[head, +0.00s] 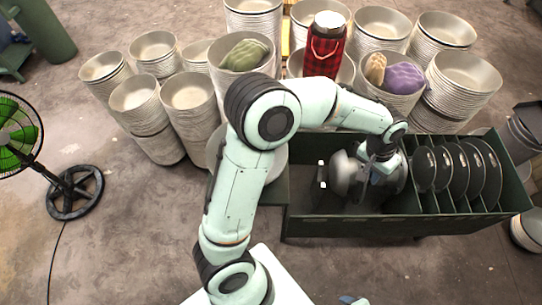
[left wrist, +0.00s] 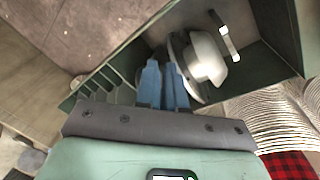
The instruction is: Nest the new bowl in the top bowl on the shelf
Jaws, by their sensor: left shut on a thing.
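The new bowl, a shiny silver bowl (head: 347,172), is inside the dark green bin at the right. It shows in the left wrist view (left wrist: 208,60), tilted on its side, with a darker disc-like rim beside the fingers. My left gripper (head: 383,168) reaches down into the bin; in the left wrist view its blue fingers (left wrist: 165,66) are together on the bowl's rim. A grey bowl (head: 280,163) by the green shelf (head: 276,196) left of the bin is mostly hidden by my arm. A small bluish piece at the bottom edge may be my right gripper (head: 352,300).
The green bin (head: 345,228) has upright dark discs (head: 447,168) between dividers at its right. A white-tipped bracket (head: 322,175) stands at its left end. Tall bowl stacks line the back, holding a plaid flask (head: 325,45) and cloths. A green fan (head: 22,130) stands far left.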

